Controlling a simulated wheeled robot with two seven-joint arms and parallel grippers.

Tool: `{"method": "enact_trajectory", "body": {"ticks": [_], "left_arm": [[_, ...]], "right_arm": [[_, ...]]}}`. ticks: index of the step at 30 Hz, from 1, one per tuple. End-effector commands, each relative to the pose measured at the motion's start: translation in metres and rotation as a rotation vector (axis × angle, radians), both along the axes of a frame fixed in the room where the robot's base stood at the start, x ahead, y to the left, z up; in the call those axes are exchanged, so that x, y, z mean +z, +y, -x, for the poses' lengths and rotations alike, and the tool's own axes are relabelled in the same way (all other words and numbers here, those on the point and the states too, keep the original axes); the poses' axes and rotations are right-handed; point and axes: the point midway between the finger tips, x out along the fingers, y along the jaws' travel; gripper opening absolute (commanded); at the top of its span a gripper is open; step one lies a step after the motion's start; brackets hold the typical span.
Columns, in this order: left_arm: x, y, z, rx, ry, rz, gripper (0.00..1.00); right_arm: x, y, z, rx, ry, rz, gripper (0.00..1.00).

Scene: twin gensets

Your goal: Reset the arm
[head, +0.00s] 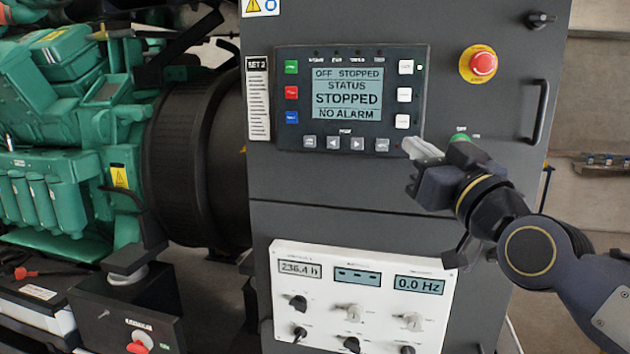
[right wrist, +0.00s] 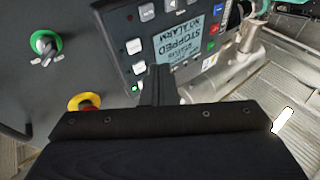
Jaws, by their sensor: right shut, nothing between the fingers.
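My right arm comes in from the right in the head view. Its gripper (head: 420,150) is in front of the grey control cabinet (head: 350,215), near the lower right corner of the control panel (head: 351,98). The gripper is shut and holds nothing. In the right wrist view the shut fingers (right wrist: 158,85) overlap the panel, whose screen (right wrist: 180,48) appears rotated. I cannot tell whether the fingertips touch anything. The screen in the head view reads "OFF STOPPED", "STATUS STOPPED", "NO ALARM". My left gripper is not in view.
A red emergency stop button (head: 483,64) and a black handle (head: 540,112) are on the cabinet's right. A white panel (head: 355,300) with knobs and small displays is below. A green engine (head: 60,130) stands at left. A green-ringed switch (right wrist: 46,45) shows in the wrist view.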

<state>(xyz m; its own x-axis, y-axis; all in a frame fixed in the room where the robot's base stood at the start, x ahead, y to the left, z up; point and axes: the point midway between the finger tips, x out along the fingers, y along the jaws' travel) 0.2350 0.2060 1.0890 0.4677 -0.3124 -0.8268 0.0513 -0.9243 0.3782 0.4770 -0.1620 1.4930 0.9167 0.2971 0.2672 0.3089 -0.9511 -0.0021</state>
Motion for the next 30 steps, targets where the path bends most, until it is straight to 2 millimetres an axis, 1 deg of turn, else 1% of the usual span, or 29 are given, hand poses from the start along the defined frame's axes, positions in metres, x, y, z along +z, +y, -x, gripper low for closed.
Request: {"method": "enact_trajectory", "body": {"ticks": [1, 2, 3, 5, 6, 8, 9, 11, 12, 14, 15, 18, 21, 24, 30], "left_arm": [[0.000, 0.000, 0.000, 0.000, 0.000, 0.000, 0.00], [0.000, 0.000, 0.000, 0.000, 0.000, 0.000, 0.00], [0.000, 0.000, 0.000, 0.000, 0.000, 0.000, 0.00], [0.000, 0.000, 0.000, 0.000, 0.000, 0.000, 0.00], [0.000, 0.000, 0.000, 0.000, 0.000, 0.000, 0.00], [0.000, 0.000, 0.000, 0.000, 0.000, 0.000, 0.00], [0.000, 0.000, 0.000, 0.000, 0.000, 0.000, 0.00], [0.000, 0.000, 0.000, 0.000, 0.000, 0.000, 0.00], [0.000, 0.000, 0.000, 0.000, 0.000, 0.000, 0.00], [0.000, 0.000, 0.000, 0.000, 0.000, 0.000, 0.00], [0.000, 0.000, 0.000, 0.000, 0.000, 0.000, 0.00], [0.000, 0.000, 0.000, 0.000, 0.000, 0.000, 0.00], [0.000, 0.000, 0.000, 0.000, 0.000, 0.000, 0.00], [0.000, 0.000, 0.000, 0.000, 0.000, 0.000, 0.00], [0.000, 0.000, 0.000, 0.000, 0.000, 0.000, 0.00]], "right_arm": [[-0.037, -0.011, 0.010, 0.002, 0.113, 0.014, 0.00], [-0.060, -0.015, 0.015, 0.006, 0.182, 0.018, 0.00], [-0.089, -0.021, 0.024, 0.010, 0.275, 0.022, 0.00], [-0.132, -0.028, 0.040, 0.013, 0.410, 0.021, 0.00], [-0.160, -0.033, 0.053, 0.012, 0.497, 0.016, 0.00], [-0.200, -0.039, 0.074, 0.008, 0.629, 0.006, 0.00], [-0.227, -0.043, 0.089, 0.005, 0.715, -0.005, 0.00], [-0.265, -0.047, 0.115, -0.003, 0.843, -0.026, 0.00], [-0.288, -0.048, 0.132, -0.008, 0.926, -0.040, 0.00], [-0.320, -0.049, 0.158, -0.016, 1.040, -0.064, 0.00], [-0.338, -0.050, 0.174, -0.021, 1.108, -0.079, 0.00], [-0.374, -0.048, 0.209, -0.032, 1.248, -0.112, 0.00], [-0.394, -0.045, 0.231, -0.038, 1.337, -0.134, 0.00], [-0.403, -0.044, 0.241, -0.042, 1.377, -0.145, 0.00], [-0.404, -0.044, 0.243, -0.042, 1.385, -0.146, 0.00]]}}
